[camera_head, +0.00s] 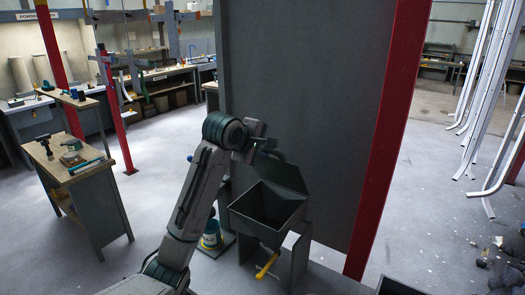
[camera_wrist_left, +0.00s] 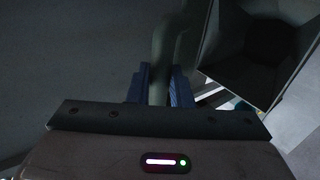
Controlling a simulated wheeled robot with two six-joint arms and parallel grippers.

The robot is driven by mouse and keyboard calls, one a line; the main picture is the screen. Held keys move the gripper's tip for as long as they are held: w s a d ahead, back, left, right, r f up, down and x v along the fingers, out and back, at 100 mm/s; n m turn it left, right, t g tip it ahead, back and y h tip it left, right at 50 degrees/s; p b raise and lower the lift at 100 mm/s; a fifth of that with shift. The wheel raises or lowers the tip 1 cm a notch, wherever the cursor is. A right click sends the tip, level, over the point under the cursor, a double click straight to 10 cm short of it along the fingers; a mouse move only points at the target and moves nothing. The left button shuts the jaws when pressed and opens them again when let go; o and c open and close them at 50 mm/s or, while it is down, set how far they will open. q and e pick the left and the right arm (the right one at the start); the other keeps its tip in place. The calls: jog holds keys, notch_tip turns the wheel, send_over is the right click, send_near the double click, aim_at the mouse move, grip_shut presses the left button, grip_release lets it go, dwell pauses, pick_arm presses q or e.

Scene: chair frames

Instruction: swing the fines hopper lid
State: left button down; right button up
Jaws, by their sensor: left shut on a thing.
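The fines hopper (camera_head: 250,224) is a dark grey open-topped bin on a stand, right of my left arm in the head view. Its lid (camera_head: 284,173) stands raised at the back edge, tilted up, and the dark inside of the hopper shows. My left gripper (camera_head: 268,146) is at the top of the lid. In the left wrist view the fingers (camera_wrist_left: 160,86) are shut around a grey-green bar, the lid handle (camera_wrist_left: 163,48). The hopper (camera_wrist_left: 222,42) shows at the upper right there. My right gripper is not in view.
A tall grey panel (camera_head: 305,80) with a red post (camera_head: 389,120) stands right behind the hopper. A yellow handle (camera_head: 266,267) sticks out below it, and a white-and-blue bucket (camera_head: 211,236) stands beside it. A workbench (camera_head: 100,206) is at the left, with clear floor between.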

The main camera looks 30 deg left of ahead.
pick_arm(q)
jog(key=shift+r, duration=0.1)
jog(key=shift+w+d+r, duration=0.1)
jog(key=shift+w+r, duration=0.25)
jog(key=shift+w, duration=0.5)
jog(key=shift+w+d+r, duration=0.1)
jog(key=shift+w+r, duration=0.3)
jog(key=shift+w, duration=0.5)
jog(key=shift+w+r, duration=0.35)
jog(key=shift+w, duration=0.5)
jog(key=c, duration=1.2)
grip_release()
jog(key=shift+s, duration=0.1)
jog(key=shift+c, duration=0.2)
jog(key=shift+s, duration=0.2)
jog(key=shift+s+r+b, duration=0.15)
jog(key=shift+s+b, duration=0.2)
jog(key=shift+b, duration=0.1)
jog(key=b+v, duration=0.2)
jog(key=v, duration=0.2)
jog(key=shift+a+r, duration=0.15)
jog(key=b+v, duration=0.2)
jog(key=v, duration=0.4)
jog(key=shift+w+r, duration=0.1)
